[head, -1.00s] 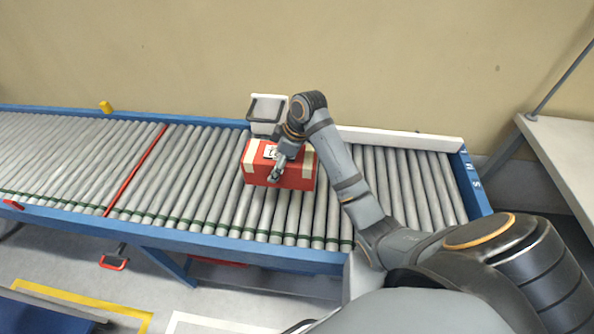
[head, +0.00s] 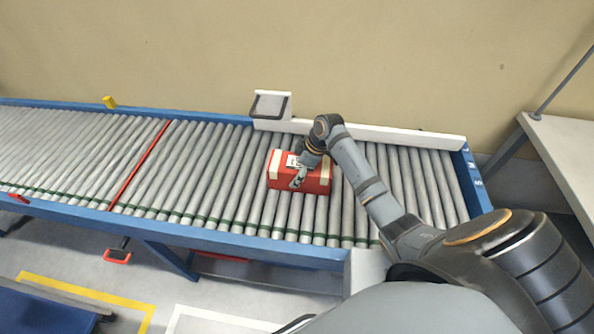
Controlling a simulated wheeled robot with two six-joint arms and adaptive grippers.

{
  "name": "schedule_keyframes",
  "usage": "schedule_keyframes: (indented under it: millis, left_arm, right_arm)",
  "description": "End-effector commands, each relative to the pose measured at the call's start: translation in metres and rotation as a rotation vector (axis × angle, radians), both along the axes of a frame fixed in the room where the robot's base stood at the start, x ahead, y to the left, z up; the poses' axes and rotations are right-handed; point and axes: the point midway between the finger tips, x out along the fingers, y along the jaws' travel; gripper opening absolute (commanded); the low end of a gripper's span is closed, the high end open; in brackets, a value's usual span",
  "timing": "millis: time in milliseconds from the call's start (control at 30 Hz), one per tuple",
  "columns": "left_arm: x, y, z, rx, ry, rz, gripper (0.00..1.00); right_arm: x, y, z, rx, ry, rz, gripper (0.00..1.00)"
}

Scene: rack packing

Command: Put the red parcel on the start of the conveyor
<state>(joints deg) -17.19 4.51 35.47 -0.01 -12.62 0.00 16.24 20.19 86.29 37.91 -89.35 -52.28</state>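The red parcel (head: 315,180), with cream tape bands and a white label on top, is over the grey rollers of the conveyor (head: 240,180), right of the red cross-line (head: 140,165). It looks level and on or just above the rollers; the contact is hard to see. My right gripper (head: 298,183) reaches in from the right and is at the parcel's top and front edge. It appears shut on the parcel, though the fingertips are small and partly hard to make out. My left gripper is out of view.
A white box-shaped device (head: 271,105) stands at the back rail, behind the parcel. A white guide (head: 400,137) runs along the back right. A blue end plate (head: 473,180) closes the right end. The rollers left of the parcel are clear.

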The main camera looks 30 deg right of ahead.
Motion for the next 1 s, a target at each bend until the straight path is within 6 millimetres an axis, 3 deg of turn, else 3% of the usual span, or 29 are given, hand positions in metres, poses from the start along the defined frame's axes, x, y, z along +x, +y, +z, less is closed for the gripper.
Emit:
schedule_keyframes:
  millis: [200, 233, 333, 767, 1000]
  left_arm:
    - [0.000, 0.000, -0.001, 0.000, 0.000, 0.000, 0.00]
    - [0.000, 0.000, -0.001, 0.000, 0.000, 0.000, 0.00]
    - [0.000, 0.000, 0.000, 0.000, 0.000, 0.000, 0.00]
    - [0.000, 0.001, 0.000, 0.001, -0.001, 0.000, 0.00]
    - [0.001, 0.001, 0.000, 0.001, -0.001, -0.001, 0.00]
  right_arm:
    - [0.001, 0.000, -0.001, 0.001, -0.002, 0.001, 0.30]
    - [0.000, 0.000, -0.002, 0.000, 0.000, 0.000, 0.87]
    - [0.000, 0.000, -0.002, 0.001, 0.001, 0.000, 1.00]
    - [-0.001, -0.002, 0.005, -0.001, -0.001, 0.000, 1.00]
    - [-0.013, -0.019, 0.054, -0.005, -0.003, 0.001, 1.00]
